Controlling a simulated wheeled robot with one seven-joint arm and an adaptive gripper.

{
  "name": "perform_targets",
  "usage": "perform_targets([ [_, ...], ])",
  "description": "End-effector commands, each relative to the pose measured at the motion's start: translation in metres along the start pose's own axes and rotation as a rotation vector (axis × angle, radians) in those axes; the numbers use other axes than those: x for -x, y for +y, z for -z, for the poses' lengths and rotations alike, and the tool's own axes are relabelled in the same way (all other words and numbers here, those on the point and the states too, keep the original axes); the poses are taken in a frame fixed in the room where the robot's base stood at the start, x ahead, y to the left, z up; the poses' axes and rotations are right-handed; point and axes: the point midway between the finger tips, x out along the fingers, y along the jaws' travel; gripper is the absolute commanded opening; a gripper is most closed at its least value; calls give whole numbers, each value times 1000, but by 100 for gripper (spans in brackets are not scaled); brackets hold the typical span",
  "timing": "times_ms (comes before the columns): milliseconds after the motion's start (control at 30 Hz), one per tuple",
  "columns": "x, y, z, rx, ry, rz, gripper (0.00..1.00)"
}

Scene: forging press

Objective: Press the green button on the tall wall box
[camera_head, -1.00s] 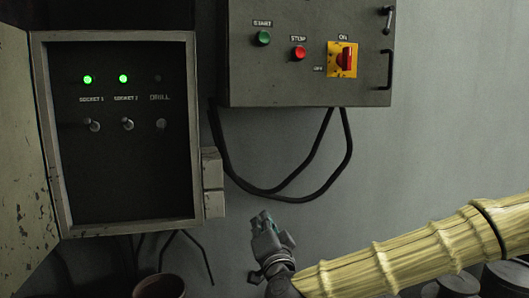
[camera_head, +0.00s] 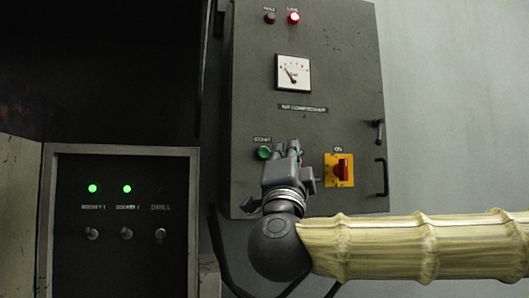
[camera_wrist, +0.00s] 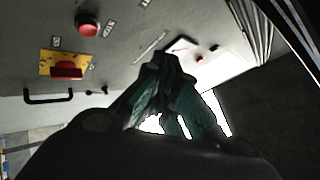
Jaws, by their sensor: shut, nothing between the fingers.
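The tall wall box (camera_head: 345,100) is dark grey and hangs on the wall in the head view. Its green button (camera_head: 264,152) sits under the START label, just left of my gripper (camera_head: 287,148). My gripper is shut and empty, pointing up in front of the box face. It covers most of the red stop button beside the green one. In the wrist view my fingers (camera_wrist: 163,70) point toward the box face, with the red button (camera_wrist: 88,25) left of them. The green button cannot be made out in that view. Contact between fingertips and box cannot be told.
A yellow-backed red rotary switch (camera_head: 341,170) and black handles are right of my gripper. A gauge (camera_head: 293,72) and lit red lamp (camera_head: 293,17) are above. Black cables hang below.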

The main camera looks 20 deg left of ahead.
Motion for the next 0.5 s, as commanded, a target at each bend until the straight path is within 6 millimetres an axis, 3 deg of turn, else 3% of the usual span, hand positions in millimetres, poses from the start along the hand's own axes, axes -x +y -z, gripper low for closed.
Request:
perform_targets([
  [500,-4,-4,2,-5,8,4,0],
])
